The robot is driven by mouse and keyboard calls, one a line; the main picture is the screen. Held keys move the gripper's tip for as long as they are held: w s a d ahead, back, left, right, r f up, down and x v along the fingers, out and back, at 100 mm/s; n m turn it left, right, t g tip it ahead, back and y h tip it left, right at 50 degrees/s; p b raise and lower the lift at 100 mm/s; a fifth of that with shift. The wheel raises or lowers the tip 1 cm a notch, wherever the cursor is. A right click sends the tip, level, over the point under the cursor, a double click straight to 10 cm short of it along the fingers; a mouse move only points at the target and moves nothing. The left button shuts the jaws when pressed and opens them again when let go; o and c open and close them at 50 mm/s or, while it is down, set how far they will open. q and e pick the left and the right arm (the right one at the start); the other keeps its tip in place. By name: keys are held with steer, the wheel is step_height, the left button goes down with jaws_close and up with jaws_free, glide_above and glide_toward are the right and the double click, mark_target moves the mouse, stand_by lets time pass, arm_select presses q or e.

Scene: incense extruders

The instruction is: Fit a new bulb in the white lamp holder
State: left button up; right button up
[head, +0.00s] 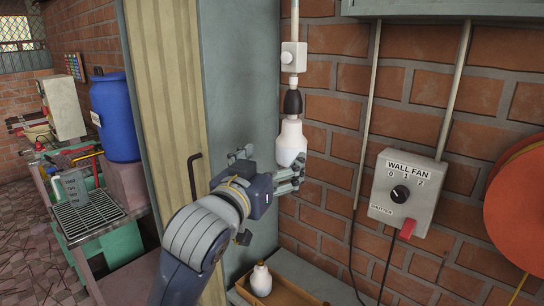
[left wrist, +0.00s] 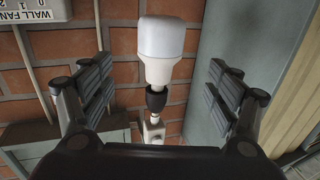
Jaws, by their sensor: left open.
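A white bulb (head: 291,141) hangs base up under a dark socket (head: 293,103), below a white box (head: 293,57) on a white conduit. The socket itself looks dark, not white. My left gripper (head: 289,178) is at the bulb's lower end, with its fingers open. In the left wrist view the bulb (left wrist: 160,45) stands between the spread finger pads (left wrist: 158,88), clear of both sides, with the dark socket (left wrist: 156,99) beyond it. A second white bulb (head: 261,281) stands in a wooden tray (head: 284,292) below. My right gripper is not in view.
A brick wall stands close behind the lamp. A grey switch box labelled WALL FAN (head: 407,191) and a red-orange reel (head: 518,205) are to the right. A grey-green panel (head: 240,90) is close on the left. A blue barrel (head: 115,117) stands farther left.

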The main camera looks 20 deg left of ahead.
mark_target(288, 149)
arm_select(q)
steer(key=w+p, duration=0.2)
steer(key=w, duration=0.7)
steer(key=shift+w+d+p, duration=0.15)
steer(key=shift+w+p, duration=0.15)
steer(key=shift+p, duration=0.05)
steer(key=shift+w+f, duration=0.1)
steer(key=shift+w, duration=0.5)
steer(key=c, duration=1.2)
steer(key=shift+n+y, duration=0.3)
steer(key=shift+y, duration=0.3)
steer(key=shift+d+n+y, duration=0.1)
steer(key=shift+n+y, duration=0.4)
steer(key=shift+y, duration=0.1)
